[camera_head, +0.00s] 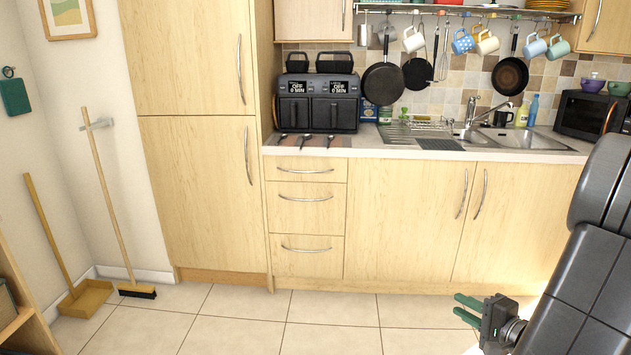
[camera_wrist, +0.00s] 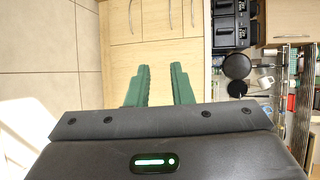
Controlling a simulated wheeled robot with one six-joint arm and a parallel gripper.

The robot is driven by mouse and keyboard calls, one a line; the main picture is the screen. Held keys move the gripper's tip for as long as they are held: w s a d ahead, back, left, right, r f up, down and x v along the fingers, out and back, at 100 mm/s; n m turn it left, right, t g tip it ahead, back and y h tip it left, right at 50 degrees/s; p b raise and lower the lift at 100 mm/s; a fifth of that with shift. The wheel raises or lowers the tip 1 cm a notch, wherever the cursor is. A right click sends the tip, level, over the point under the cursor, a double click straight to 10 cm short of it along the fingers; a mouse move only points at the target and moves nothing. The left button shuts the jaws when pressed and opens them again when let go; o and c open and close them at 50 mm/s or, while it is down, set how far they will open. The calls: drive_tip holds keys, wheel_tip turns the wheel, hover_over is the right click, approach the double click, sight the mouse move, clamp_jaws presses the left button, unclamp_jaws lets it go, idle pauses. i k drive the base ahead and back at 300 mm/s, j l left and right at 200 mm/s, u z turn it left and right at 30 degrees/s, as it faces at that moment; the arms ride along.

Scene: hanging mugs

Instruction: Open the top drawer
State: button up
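The top drawer (camera_head: 330,164) is the uppermost of three pale wood drawers under the worktop, left of the cupboard doors. It is shut flush with the cabinet front. A curved metal handle (camera_head: 305,171) runs across its front. My gripper (camera_head: 461,306) is low at the right in the head view, well away from the drawer. Its two green fingers are apart with nothing between them. In the wrist view my gripper (camera_wrist: 161,68) points towards the cabinet fronts, which appear turned sideways, with drawer handles near the top edge.
The worktop (camera_head: 375,147) holds a dark air fryer (camera_head: 318,103) above the drawers, with cutlery on a mat in front of it. Mugs and pans hang above the sink (camera_head: 515,141). A broom (camera_head: 110,200) leans at the left. The tiled floor (camera_head: 330,310) before the drawers is clear.

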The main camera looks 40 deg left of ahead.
sight(289, 168)
drive_tip(key=i+j, duration=0.15)
drive_tip(key=j, duration=0.3)
drive_tip(key=i+j, duration=0.15)
drive_tip(key=j, duration=0.3)
drive_tip(key=i+j, duration=0.2)
drive_tip(key=j, duration=0.25)
drive_tip(key=i+j, duration=0.15)
drive_tip(key=j, duration=0.3)
drive_tip(key=i+j+z, duration=0.1)
drive_tip(key=j, duration=0.4)
drive_tip(key=i+j, duration=0.2)
drive_tip(key=j, duration=0.25)
drive_tip(key=i+j, duration=0.15)
drive_tip(key=j, duration=0.3)
drive_tip(key=i+j, duration=0.15)
drive_tip(key=j, duration=0.3)
